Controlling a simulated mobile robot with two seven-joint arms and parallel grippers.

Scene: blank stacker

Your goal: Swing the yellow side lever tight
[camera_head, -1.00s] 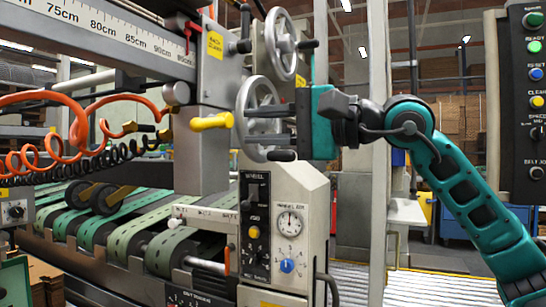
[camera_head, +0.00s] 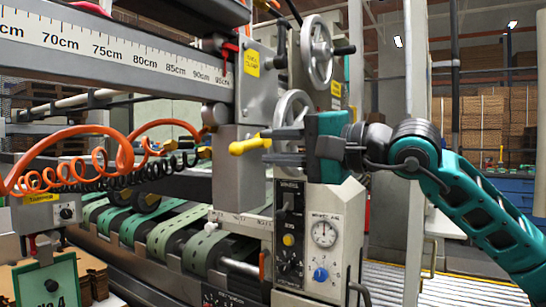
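The yellow side lever (camera_head: 248,145) sticks out at the side of the grey metal block below the measuring beam, its knob end to the left. My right gripper (camera_head: 266,146) comes in from the right with its teal body and two dark fingers pointing left. The fingers are apart, one above the other, with their tips at the lever's right end. I cannot tell whether the lever lies between them or behind them. Nothing shows clamped. My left gripper is not in view.
Two handwheels (camera_head: 317,50) stand just behind and above my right gripper. A control panel with a dial (camera_head: 323,233) and knobs is below it. Orange coiled hoses (camera_head: 95,160) hang at left, above green belts (camera_head: 165,232). A concrete-grey post rises at right.

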